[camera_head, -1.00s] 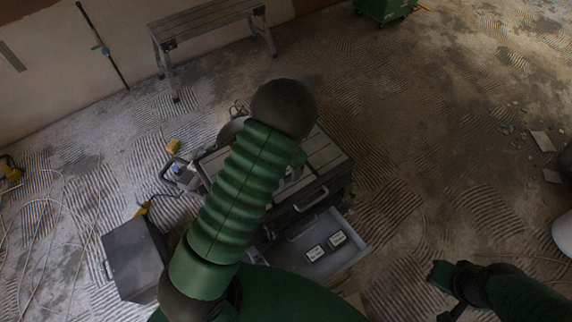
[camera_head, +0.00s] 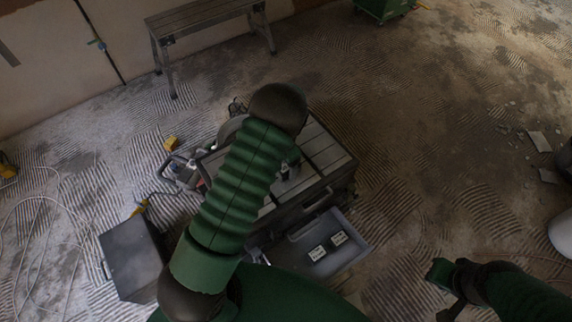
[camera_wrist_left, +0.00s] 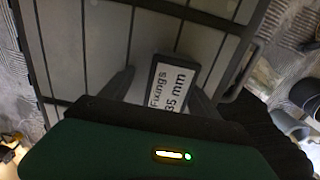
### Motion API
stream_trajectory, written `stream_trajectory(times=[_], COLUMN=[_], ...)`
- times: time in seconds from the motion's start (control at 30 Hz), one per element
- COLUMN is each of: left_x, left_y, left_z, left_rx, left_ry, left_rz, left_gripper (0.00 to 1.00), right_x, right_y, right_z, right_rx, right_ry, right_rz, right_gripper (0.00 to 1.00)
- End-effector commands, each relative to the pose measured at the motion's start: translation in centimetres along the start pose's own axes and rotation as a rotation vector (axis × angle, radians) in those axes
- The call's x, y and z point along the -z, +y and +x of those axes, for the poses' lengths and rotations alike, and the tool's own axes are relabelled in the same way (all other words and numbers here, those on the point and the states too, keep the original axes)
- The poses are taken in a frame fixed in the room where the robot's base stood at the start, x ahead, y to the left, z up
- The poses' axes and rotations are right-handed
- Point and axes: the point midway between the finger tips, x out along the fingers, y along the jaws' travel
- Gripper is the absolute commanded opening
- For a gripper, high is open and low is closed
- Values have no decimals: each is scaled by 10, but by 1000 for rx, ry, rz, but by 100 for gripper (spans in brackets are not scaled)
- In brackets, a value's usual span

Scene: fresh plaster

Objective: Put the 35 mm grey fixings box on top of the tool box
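The grey fixings box (camera_wrist_left: 172,82), its white label reading "Fixings 35 mm", lies on the slatted lid of the tool box, slightly turned, in the left wrist view. The tool box (camera_head: 328,150) stands in the middle of the head view, its lid partly covered by my left arm. My left gripper (camera_wrist_left: 160,88) is over the lid with its fingers spread around the box; a gap shows at the left finger, and the right finger overlaps the box's lower corner. In the head view the left gripper (camera_head: 287,170) is mostly hidden. My right gripper (camera_head: 445,290) is low at right, its fingers unclear.
A dark grey case (camera_head: 132,258) stands at left, with tools and cables nearby. A work bench (camera_head: 205,22) stands at the back. The floor on the right is mostly clear.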

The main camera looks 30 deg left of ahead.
Motion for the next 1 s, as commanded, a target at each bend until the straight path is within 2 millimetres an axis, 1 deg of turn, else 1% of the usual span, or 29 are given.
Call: stream_trajectory(times=[0.23,0.37,0.47,0.6,0.7,0.8,0.9,0.97,1.0], left_x=[-1,-1,-2,-2,-2,-1,0,2,4], left_y=[-2,-1,-1,0,0,0,-2,-6,-11], left_z=[-2,-14,-36,-74,-97,-114,-122,-126,-129], left_rx=[-3,-2,-2,-3,-3,-2,0,1,2], left_ry=[0,-2,-4,-4,-4,-2,-1,-5,-10], left_rz=[1,1,3,3,2,2,12,64,134], left_gripper=[71,71,71,71,71,71,71,71,71], right_x=[0,0,1,1,2,2,2,2,2], right_y=[0,0,0,0,0,0,0,0,0], right_z=[0,-2,-3,-6,-7,-8,-8,-8,-8], right_rx=[0,0,0,0,0,0,0,0,0], right_ry=[0,0,0,0,0,0,0,0,0], right_rz=[0,1,1,1,0,0,0,0,0], right_gripper=[22,22,22,22,22,22,22,22,22])
